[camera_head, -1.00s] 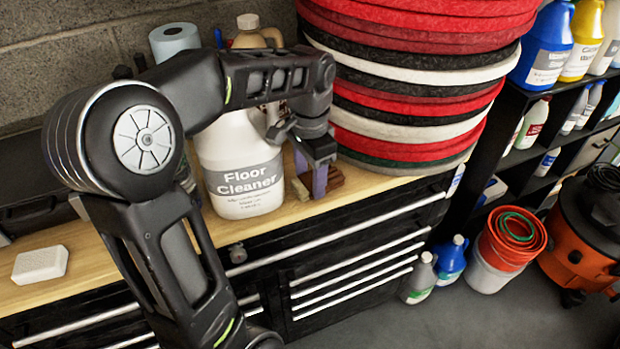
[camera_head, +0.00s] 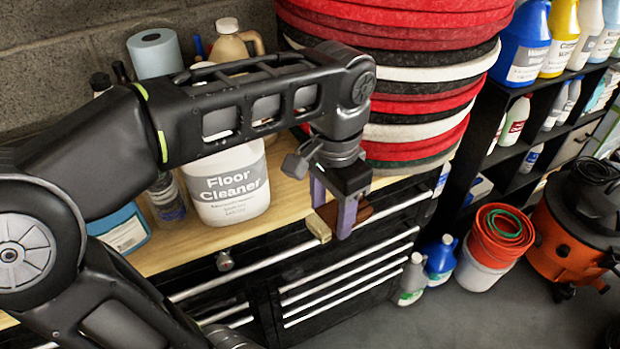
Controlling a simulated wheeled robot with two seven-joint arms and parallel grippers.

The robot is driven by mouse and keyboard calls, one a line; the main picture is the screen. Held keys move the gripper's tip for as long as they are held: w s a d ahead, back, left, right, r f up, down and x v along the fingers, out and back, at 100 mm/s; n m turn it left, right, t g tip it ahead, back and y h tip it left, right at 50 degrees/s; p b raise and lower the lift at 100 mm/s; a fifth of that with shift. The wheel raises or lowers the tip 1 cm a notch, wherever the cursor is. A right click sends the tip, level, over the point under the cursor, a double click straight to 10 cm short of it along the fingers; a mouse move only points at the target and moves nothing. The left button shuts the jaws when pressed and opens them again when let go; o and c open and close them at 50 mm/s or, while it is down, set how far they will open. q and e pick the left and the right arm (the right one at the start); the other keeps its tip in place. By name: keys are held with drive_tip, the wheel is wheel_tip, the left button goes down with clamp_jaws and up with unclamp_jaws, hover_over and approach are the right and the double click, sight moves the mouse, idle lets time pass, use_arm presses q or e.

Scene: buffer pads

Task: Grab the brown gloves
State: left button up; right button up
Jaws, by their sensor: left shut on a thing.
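My left gripper (camera_head: 333,213) has purple-grey fingers and points down at the front edge of the wooden bench. It is shut on the brown gloves (camera_head: 362,213), which stick out on both sides of the fingers. One end is reddish brown at the right; a tan end shows at the lower left. The fingers hide their middle. The gloves appear at or just beyond the bench's front edge; I cannot tell whether they touch it. My right gripper is not in view.
A Floor Cleaner jug (camera_head: 228,185) stands left of the gripper. A tall stack of red, black and white pads (camera_head: 415,110) stands behind it. The drawer cabinet (camera_head: 340,275) is below. Shelves of bottles, a red bucket (camera_head: 490,250) and an orange vacuum (camera_head: 570,240) are at the right.

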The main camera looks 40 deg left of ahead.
use_arm(q)
drive_tip(key=d, duration=0.1)
drive_tip(key=s+d, duration=0.1)
drive_tip(key=d, duration=0.1)
drive_tip(key=s+d, duration=0.1)
drive_tip(key=shift+s+d, duration=0.1)
drive_tip(key=shift+d, duration=0.05)
idle(0.5)
